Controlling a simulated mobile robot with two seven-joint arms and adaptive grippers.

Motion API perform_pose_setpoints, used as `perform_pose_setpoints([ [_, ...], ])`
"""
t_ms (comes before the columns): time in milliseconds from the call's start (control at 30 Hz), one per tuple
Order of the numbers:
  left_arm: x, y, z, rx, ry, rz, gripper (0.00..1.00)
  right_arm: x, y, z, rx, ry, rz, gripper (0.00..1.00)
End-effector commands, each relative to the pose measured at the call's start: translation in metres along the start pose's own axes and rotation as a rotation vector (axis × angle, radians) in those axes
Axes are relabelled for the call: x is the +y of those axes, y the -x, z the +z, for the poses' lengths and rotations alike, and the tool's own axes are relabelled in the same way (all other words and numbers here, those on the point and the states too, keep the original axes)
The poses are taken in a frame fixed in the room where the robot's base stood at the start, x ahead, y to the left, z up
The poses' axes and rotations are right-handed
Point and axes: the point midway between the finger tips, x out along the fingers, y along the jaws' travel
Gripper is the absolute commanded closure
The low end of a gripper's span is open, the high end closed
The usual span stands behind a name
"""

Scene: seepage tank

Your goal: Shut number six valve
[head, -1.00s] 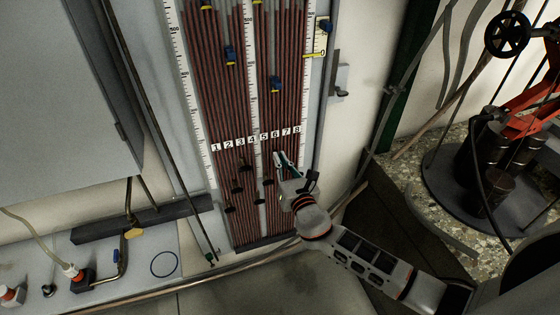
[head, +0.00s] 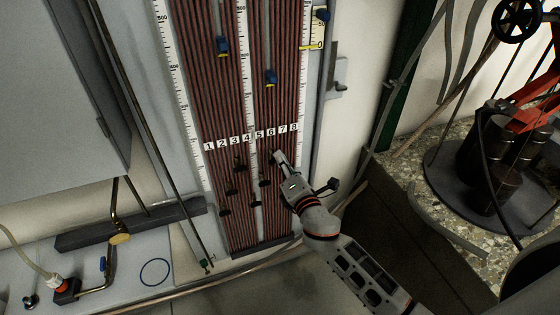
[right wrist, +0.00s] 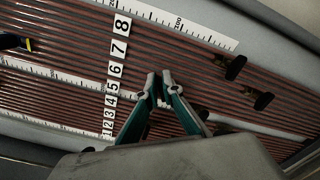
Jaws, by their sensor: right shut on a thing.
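The manometer board (head: 204,190) carries red-brown tubes under number labels 1 to 8. The label 6 (head: 271,132) shows in the head view, and again in the right wrist view (right wrist: 115,70). My right gripper (head: 277,157) is at the board just below that label. In the right wrist view its fingertips (right wrist: 158,78) are close together in line with the 6 tube, shut on the number six valve, which the fingers mostly hide. Other small black valves (head: 265,183) sit lower on the board, and two (right wrist: 235,68) show in the right wrist view. My left gripper is out of view.
White rulers (head: 188,110) run along the board. Blue sliders (head: 271,77) sit higher on the tubes. A grey cabinet (head: 60,90) stands at left, above a bench with fittings (head: 68,290). At right is a red-framed machine with dark weights (head: 495,185).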

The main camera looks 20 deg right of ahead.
Motion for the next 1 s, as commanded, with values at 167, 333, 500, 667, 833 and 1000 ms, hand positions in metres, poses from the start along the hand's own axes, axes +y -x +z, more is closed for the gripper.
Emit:
perform_pose_setpoints([
  [167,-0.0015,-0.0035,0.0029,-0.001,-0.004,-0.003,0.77,-0.0049,0.0003,-0.001,-0.001,-0.172,-0.003,1.0],
  [333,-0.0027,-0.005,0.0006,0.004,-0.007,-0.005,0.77,-0.0066,0.0002,-0.0014,-0.001,-0.323,-0.002,1.0],
  [500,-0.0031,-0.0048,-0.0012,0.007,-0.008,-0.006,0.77,-0.0083,0.0002,-0.002,-0.001,-0.452,-0.002,1.0],
  [667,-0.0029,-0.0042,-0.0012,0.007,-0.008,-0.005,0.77,-0.0095,0.0001,-0.0025,-0.001,-0.545,-0.001,1.0],
  [833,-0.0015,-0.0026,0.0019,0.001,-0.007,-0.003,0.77,-0.0106,0.0001,-0.0033,-0.001,-0.609,-0.002,1.0],
  [1000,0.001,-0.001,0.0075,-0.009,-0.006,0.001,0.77,-0.0114,0.0001,-0.0038,0.0,-0.643,-0.002,1.0],
])
